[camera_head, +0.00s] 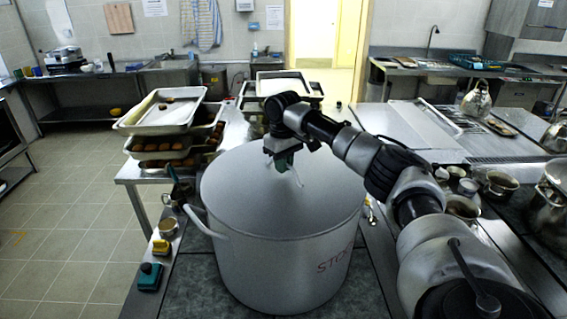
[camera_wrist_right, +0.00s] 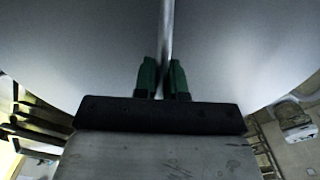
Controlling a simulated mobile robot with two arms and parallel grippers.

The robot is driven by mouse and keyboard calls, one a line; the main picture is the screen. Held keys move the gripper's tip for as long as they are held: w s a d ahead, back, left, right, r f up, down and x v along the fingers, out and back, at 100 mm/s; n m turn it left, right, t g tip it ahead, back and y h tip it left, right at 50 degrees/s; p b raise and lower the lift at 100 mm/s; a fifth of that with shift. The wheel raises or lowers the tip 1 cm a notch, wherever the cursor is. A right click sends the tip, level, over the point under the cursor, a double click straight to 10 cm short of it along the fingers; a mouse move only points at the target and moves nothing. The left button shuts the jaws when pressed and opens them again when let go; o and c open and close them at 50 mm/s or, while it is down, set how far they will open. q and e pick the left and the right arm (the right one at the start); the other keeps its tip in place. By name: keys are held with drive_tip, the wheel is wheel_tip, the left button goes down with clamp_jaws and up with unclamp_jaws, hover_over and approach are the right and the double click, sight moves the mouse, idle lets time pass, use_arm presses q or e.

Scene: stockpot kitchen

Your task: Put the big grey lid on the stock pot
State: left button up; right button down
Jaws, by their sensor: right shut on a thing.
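The big grey stock pot (camera_head: 285,265) stands upright on the dark counter in the middle of the head view, with red lettering on its side. The big grey lid (camera_head: 245,190) covers its mouth at rim height; I cannot tell whether a small gap is left under its edge. My right gripper (camera_head: 284,162) is above the lid's middle, shut on its thin handle (camera_head: 298,178). In the right wrist view the handle bar (camera_wrist_right: 167,40) runs between the green fingertips (camera_wrist_right: 162,82), and the lid (camera_wrist_right: 75,50) fills most of the background. My left gripper is not in view.
Stacked trays (camera_head: 160,112) with brown food stand behind left. A yellow item (camera_head: 161,247) and a green-black item (camera_head: 149,277) lie left of the pot. Small pots (camera_head: 463,208) and kettles (camera_head: 476,101) stand to the right, beyond my arm.

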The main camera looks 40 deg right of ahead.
drive_tip(key=c, duration=1.1)
unclamp_jaws()
drive_tip(key=shift+s+r, duration=0.1)
drive_tip(key=shift+r, duration=0.3)
wheel_tip(320, 180, up, 9)
drive_tip(key=b, duration=0.3)
drive_tip(key=shift+a, duration=0.1)
drive_tip(key=shift+r, duration=0.6)
